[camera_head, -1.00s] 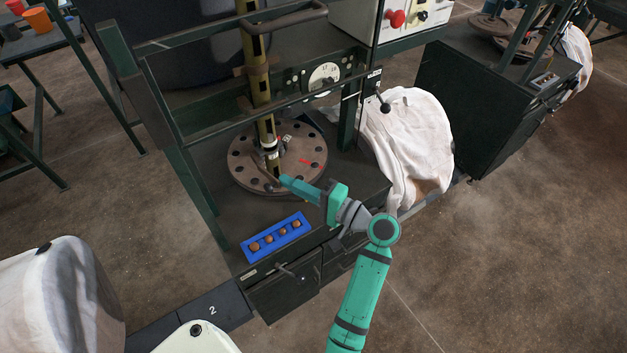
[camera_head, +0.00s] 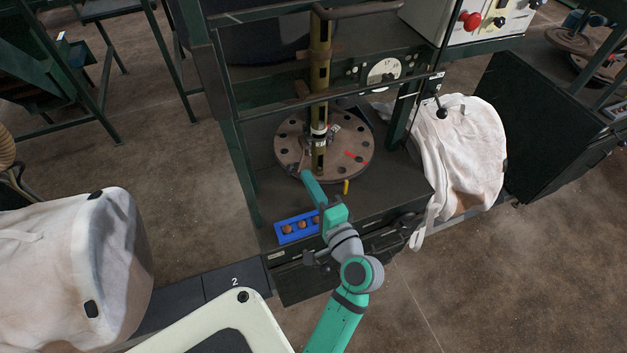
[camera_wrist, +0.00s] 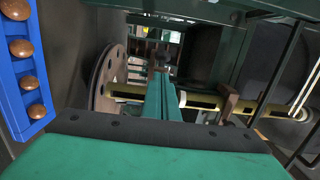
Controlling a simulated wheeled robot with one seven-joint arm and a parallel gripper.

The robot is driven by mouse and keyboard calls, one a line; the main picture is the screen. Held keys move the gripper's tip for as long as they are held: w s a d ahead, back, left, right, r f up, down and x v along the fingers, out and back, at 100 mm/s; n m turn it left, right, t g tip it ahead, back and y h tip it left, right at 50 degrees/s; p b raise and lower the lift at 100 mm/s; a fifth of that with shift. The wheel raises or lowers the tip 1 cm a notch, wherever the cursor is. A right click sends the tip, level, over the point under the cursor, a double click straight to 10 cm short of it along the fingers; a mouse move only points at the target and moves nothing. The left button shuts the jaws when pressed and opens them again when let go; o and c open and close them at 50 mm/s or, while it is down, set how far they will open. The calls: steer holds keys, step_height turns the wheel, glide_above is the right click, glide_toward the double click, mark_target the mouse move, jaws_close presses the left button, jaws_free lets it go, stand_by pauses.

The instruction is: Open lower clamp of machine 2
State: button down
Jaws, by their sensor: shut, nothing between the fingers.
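Machine 2 has a yellow-olive post (camera_head: 320,75) rising from a round brown plate with holes (camera_head: 290,158). The lower clamp (camera_head: 319,131) appears as a collar with pale and dark bands low on the post, just above the plate. Whether it is open or shut cannot be told. My gripper (camera_head: 306,175) is shut and empty at the plate's front edge, left of and below the clamp, apart from it. In the wrist view the shut fingers (camera_wrist: 163,92) cross in front of the post (camera_wrist: 200,101) and hide part of it; the plate (camera_wrist: 109,78) shows to their left.
A blue tray with brown balls (camera_head: 283,238) lies on the machine's front ledge, close to my wrist. A small yellow piece (camera_head: 346,187) stands right of my gripper. A horizontal bar (camera_head: 290,99) crosses near the post. A white bag (camera_head: 465,150) hangs at right.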

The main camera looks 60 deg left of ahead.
steer(key=shift+s+a+g, duration=0.3)
steer(key=shift+s+a, duration=0.05)
steer(key=shift+s, duration=0.25)
steer(key=shift+s+a, duration=0.1)
steer(key=shift+s, duration=0.05)
steer(key=s+d, duration=0.1)
steer(key=d, duration=1.1)
steer(key=shift+d, duration=0.1)
